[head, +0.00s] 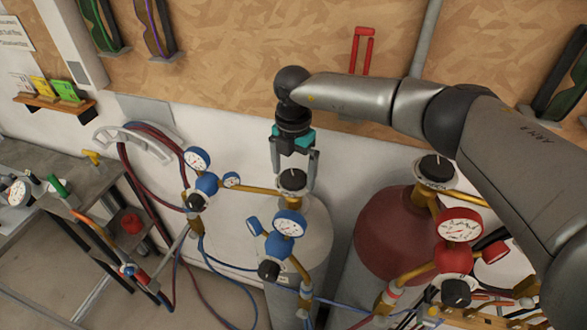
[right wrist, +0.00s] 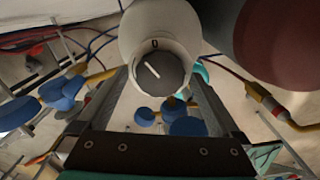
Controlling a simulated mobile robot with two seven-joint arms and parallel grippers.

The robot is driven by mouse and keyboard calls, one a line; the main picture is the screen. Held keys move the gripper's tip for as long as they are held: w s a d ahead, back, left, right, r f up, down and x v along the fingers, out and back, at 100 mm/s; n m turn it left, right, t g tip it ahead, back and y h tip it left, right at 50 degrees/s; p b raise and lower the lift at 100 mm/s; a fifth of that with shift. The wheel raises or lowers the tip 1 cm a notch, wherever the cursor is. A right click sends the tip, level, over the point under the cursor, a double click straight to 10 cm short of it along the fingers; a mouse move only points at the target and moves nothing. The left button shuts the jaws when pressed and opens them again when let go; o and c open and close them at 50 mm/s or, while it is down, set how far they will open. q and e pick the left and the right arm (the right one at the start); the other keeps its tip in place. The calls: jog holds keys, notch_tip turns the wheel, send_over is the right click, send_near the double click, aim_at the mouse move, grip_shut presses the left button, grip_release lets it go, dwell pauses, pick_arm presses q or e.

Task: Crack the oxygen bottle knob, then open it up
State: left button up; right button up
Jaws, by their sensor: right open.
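The oxygen bottle (head: 310,232) is a white cylinder standing against the wall, with blue gauges and a brass valve. Its dark round knob (head: 292,181) sits on top, with a white pointer line. In the right wrist view the knob (right wrist: 158,73) shows a slanted line and a "0" mark on the pale collar behind it. My right gripper (head: 294,174) comes down from above with its fingers open, one on each side of the knob. I cannot tell whether either finger touches it. My left gripper is out of view.
A dark red bottle (head: 385,235) with a red gauge (head: 460,225) and its own knob (head: 437,169) stands to the right. Blue gauges (head: 197,160) and hoses are close at the left. A grey workbench (head: 70,185) is at the far left.

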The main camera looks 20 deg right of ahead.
jog(key=c, duration=1.3)
jog(key=shift+o, duration=0.2)
